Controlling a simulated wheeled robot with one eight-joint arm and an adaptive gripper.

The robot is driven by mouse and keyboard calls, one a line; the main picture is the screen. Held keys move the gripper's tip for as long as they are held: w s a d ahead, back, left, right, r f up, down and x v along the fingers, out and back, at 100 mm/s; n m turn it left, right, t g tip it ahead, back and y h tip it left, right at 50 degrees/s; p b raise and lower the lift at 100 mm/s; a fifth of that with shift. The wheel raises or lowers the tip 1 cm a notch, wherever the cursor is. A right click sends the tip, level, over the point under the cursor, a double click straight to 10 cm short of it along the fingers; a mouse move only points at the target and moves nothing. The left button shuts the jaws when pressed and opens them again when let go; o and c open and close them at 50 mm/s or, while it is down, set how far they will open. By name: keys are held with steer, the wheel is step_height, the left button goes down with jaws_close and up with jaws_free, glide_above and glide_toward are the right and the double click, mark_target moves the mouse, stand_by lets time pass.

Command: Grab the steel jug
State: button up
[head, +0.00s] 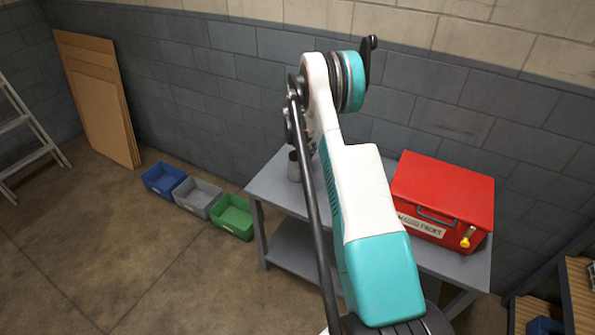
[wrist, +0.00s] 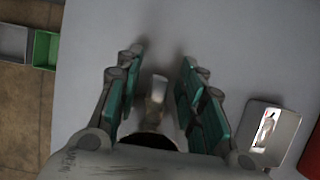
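The steel jug (wrist: 158,88) shows in the wrist view between the two fingers of my gripper (wrist: 163,68). A narrow pale metal part of it points away from me, and its dark round opening lies close to the palm. The lower part is hidden by the gripper body. The teal-padded fingers are spread on either side, with a gap visible beside the jug's narrow part. In the head view a grey metal cylinder, apparently the jug (head: 293,168), stands on the grey table (head: 270,188), partly covered by my arm. My gripper is hidden there.
A red box (head: 445,190) stands on the table's right side. A small metal box with a white label (wrist: 270,132) lies right of the gripper. Blue (head: 163,178), grey (head: 196,195) and green bins (head: 232,217) sit on the floor left of the table.

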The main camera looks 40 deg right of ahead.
steer(key=shift+d+f, duration=0.1)
steer(key=shift+c, duration=0.2)
jaws_close()
